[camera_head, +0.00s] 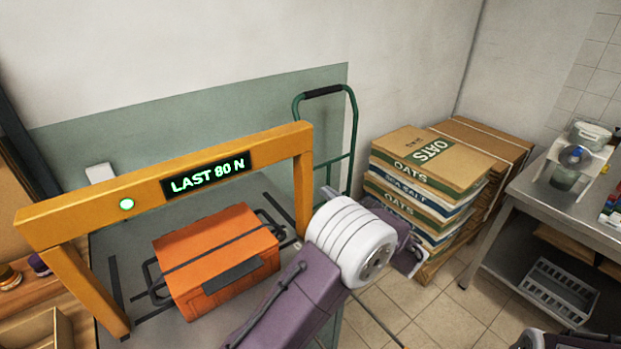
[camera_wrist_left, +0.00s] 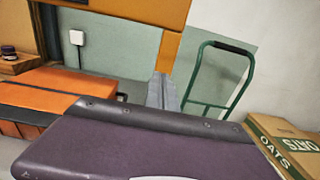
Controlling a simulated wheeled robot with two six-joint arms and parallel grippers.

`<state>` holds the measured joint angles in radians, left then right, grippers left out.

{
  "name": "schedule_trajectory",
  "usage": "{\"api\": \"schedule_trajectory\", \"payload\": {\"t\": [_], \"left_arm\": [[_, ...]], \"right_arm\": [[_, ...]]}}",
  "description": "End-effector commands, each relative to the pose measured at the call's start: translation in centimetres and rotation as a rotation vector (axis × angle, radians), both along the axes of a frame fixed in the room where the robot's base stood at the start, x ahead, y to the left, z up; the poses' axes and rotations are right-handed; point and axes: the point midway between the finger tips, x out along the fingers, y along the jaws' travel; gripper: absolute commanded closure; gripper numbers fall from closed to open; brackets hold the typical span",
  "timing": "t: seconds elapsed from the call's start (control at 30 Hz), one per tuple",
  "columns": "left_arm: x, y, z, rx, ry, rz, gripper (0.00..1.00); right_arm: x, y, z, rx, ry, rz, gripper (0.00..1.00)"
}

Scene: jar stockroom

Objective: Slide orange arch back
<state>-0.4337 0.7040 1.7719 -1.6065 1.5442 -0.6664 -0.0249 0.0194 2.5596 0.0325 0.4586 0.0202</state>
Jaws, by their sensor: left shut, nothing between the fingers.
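The orange arch (camera_head: 140,192) stands upright over a grey table, with a lit sign reading "LAST 80 N" and a round green light on its crossbar. Its right post also shows in the left wrist view (camera_wrist_left: 172,50). My left gripper (camera_wrist_left: 163,78) is shut and empty, its fingertips at the lower part of that post; I cannot tell whether they touch it. In the head view my white wrist joint hides most of the left gripper. An orange case (camera_head: 217,258) with dark straps lies under the arch. My right gripper is not in view.
A green hand truck (camera_head: 354,125) leans at the wall behind the right post. Stacked oats and sea salt sacks (camera_head: 425,180) and boxes (camera_head: 490,140) stand to the right. A steel bench (camera_head: 550,200) is at far right. Bare tabletop (camera_head: 130,240) shows behind the case.

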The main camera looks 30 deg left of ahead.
Motion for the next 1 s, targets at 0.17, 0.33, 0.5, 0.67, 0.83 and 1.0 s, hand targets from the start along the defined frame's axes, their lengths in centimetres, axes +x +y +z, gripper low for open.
{"api": "schedule_trajectory", "payload": {"t": [0.17, 0.33, 0.5, 0.67, 0.83, 1.0], "left_arm": [[1.7, 3.6, 0.1, -0.001, 0.0, 0.005, 1.0], [3.1, 6.2, 0.1, -0.002, 0.0, 0.003, 1.0], [3.8, 7.4, 0.0, -0.002, 0.0, 0.001, 1.0], [3.9, 7.7, -0.1, -0.001, 0.0, 0.0, 1.0], [3.9, 7.6, -0.1, -0.001, 0.0, 0.0, 1.0], [4.1, 8.1, -0.1, -0.001, 0.0, 0.002, 1.0]], "right_arm": [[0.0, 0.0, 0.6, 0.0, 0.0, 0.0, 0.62], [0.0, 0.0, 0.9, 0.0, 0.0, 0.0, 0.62], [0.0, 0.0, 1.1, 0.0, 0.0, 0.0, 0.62], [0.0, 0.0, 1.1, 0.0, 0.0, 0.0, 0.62], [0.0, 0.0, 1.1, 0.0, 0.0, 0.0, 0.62], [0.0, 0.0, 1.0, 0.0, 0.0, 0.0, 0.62]]}}
